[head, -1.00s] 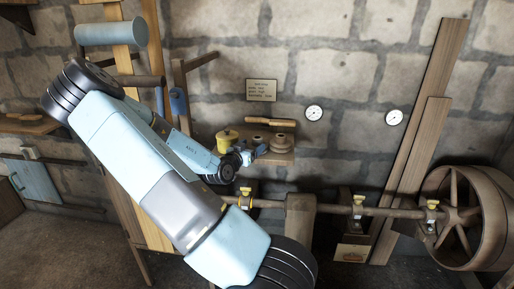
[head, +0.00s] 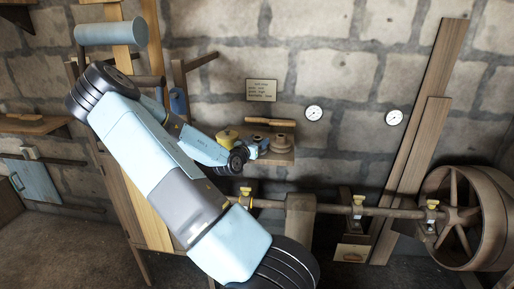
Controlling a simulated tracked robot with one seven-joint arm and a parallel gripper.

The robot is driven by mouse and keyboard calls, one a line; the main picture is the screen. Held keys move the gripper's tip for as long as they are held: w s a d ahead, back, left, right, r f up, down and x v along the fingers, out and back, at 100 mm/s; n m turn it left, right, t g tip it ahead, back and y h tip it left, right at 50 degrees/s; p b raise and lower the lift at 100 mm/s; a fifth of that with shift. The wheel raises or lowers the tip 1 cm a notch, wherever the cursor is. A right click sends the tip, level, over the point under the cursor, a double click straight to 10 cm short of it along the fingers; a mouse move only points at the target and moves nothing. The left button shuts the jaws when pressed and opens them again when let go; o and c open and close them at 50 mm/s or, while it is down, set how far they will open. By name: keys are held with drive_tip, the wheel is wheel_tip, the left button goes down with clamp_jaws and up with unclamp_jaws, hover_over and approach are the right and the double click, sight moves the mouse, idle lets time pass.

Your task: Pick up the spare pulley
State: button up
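A small stepped round wooden piece (head: 281,143), which looks like the spare pulley, sits upright on a small wall shelf (head: 284,158) in the head view. My gripper (head: 262,144) is at the left part of this shelf, just left of the pulley. It is small and dark here, partly hidden by my wrist. I cannot tell whether its fingers are open or shut, or whether they touch the pulley.
A yellow pot (head: 227,136) stands left of my gripper, partly hidden by my arm. A line shaft (head: 327,207) runs below, to a large wooden wheel (head: 466,217) at right.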

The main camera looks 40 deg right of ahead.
drive_tip(key=shift+a, duration=0.1)
clamp_jaws()
drive_tip(key=shift+r, duration=0.1)
idle(0.4)
